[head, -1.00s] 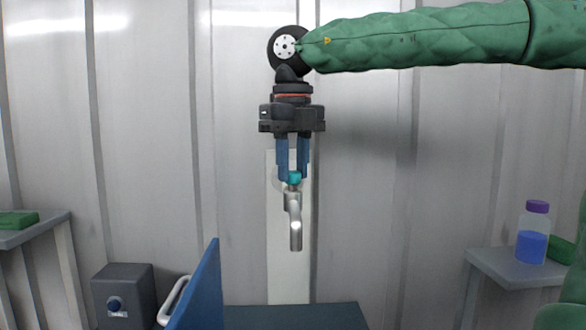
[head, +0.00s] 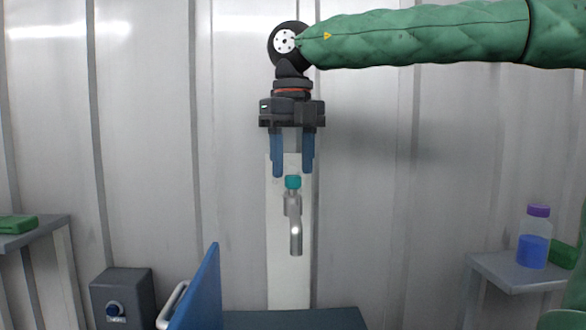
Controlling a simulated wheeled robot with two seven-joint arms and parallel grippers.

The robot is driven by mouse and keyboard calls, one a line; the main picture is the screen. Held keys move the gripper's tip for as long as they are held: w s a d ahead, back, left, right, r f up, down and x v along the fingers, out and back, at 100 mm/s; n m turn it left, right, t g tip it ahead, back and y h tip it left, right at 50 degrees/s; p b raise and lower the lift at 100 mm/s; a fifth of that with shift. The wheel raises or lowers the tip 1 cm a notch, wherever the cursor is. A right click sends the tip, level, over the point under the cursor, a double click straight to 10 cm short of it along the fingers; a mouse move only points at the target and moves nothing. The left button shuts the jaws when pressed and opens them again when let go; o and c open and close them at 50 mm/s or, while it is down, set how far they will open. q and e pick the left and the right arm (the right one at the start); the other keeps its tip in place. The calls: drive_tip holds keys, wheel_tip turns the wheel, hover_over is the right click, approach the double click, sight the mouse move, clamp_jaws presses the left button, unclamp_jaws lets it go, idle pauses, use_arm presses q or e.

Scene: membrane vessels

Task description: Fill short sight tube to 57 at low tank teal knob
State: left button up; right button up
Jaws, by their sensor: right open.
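A teal knob (head: 293,182) sits on top of a silver tap (head: 295,225) with a downward spout, in front of a pale upright panel (head: 287,280) at the wall. My right gripper (head: 293,170) points straight down above the knob. Its two blue fingers are apart, one on each side of the knob's line, with the tips just above it and nothing between them. No sight tube or scale reading can be made out. My left gripper is not in view.
A blue board (head: 205,285) stands upright at the front, beside a dark box with a dial (head: 123,300). A bottle of blue liquid with a purple cap (head: 534,240) stands on the grey right side table (head: 512,272). A green cloth (head: 18,224) lies on the left table.

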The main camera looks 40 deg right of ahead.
drive_tip(key=shift+r+b, duration=0.35)
drive_tip(key=shift+r, duration=2.8)
